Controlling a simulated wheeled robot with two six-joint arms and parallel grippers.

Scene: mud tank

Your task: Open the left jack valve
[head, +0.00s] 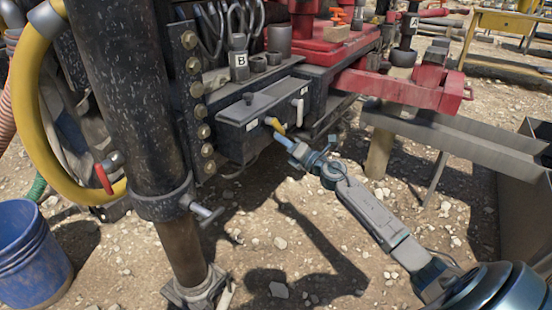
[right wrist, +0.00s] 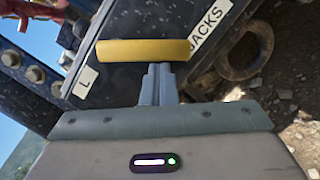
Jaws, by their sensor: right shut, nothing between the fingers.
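The left jack valve's yellow handle (head: 274,124) sticks out from the front of a dark valve box (head: 250,112), beside a small white label. In the right wrist view the yellow handle (right wrist: 143,50) lies crosswise just beyond my fingertips, near a label reading "L" (right wrist: 85,82) and a plate reading "JACKS" (right wrist: 210,28). My right gripper (head: 281,138) is shut and empty, with its tips right at the handle. In the right wrist view the closed fingers (right wrist: 158,70) meet the handle's lower edge; whether they touch cannot be told. My left gripper is out of view.
A second, pale handle (head: 299,108) is on the box's right part. A thick black jack post (head: 132,80) stands left of the box, with a blue bucket (head: 32,255) farther left. A grey metal trough (head: 450,135) lies to the right. Gravel ground is open below.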

